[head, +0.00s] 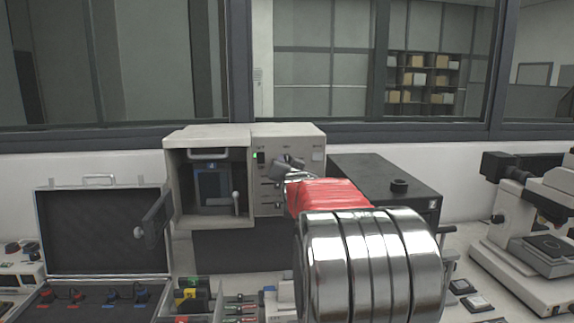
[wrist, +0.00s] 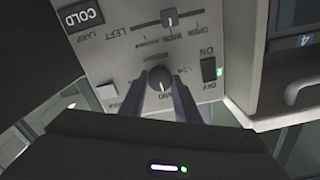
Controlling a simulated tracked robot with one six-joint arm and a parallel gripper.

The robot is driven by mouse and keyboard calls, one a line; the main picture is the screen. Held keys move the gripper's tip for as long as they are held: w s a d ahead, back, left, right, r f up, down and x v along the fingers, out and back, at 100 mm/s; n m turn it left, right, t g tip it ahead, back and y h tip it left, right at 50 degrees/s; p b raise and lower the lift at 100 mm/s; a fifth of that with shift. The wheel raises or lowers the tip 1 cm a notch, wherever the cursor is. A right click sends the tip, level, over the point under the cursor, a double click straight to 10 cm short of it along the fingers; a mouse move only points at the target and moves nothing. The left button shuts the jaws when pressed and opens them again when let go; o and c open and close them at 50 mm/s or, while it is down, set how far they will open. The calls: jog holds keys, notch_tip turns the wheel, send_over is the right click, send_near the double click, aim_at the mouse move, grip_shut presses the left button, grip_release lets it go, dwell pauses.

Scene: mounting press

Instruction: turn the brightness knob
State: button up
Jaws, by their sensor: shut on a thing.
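The round dark knob (wrist: 160,80) with a pale pointer mark is on the light grey control panel (wrist: 130,62), which looks upside down in the wrist view. Its label is partly covered and I cannot read it fully. My gripper (wrist: 161,78) has one finger on each side of the knob and is shut on it. In the head view my gripper (head: 284,168) reaches the upper part of the press's panel (head: 261,198) and hides the knob there.
The panel also has an ON/OFF switch (wrist: 208,70) beside a green light, a slider (wrist: 169,18), a pale button (wrist: 107,92) and a COLD display (wrist: 82,18). The chamber door (head: 155,222) stands open at left. A black box (head: 375,178) stands right.

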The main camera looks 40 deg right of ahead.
jog(key=shift+w+a+f, duration=0.1)
jog(key=shift+f, duration=0.35)
jog(key=o, duration=0.8)
jog(key=shift+w, duration=0.1)
jog(key=shift+o, duration=1.2)
jog(key=shift+r, duration=0.25)
jog(key=v, duration=1.4)
